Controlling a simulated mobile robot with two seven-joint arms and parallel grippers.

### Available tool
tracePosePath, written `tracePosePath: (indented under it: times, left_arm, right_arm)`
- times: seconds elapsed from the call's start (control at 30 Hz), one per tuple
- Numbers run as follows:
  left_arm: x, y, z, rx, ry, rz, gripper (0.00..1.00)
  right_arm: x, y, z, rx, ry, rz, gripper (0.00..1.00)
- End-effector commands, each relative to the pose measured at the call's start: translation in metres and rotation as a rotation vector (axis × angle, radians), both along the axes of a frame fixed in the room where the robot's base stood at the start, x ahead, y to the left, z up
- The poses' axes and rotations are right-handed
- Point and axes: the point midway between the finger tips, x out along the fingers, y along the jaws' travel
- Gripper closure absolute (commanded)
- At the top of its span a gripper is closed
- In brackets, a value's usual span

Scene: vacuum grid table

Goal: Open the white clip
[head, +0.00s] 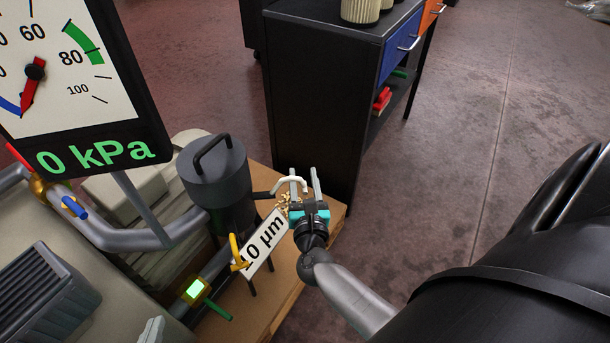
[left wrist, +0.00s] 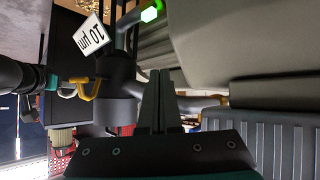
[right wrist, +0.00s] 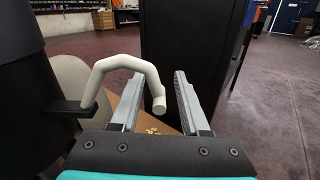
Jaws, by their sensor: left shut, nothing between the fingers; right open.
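The white clip (head: 287,182) is a bent white bar on a dark bracket at the right side of the dark grey canister (head: 215,175). In the right wrist view the white clip (right wrist: 125,62) arches up from the bracket, and its free end hangs between my finger lines. My right gripper (head: 304,179) is open at the clip; its left finger (right wrist: 130,103) passes beneath the arch. I cannot tell whether they touch. My left gripper (left wrist: 157,98) is shut and empty; only its grey tip (head: 152,331) shows at the bottom of the head view.
A yellow clip (head: 236,252) sits on the canister's near side, beside a "10 µm" label (head: 266,243). A large gauge (head: 75,85) reading 0 kPa stands at left. A black cabinet (head: 318,100) stands behind my right gripper. Brown bits (head: 283,203) lie on the wooden pallet (head: 334,212).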

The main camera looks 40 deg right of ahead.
Motion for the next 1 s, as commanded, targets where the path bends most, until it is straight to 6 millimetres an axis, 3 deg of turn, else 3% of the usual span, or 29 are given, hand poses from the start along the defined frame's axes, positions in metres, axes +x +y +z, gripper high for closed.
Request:
tracePosePath:
  times: [0.27, 0.7, 1.0]
  left_arm:
    - [-0.005, 0.012, 0.000, 0.046, 0.082, 0.012, 1.00]
    - [-0.030, 0.045, 0.002, 0.156, 0.321, 0.053, 1.00]
    - [-0.044, 0.058, 0.004, 0.193, 0.417, 0.073, 1.00]
  right_arm:
    - [-0.023, 0.013, 0.000, 0.002, 0.003, 0.001, 0.54]
    - [-0.098, 0.055, 0.000, 0.002, 0.003, 0.000, 0.54]
    - [-0.129, 0.073, 0.000, 0.001, 0.000, -0.002, 0.54]
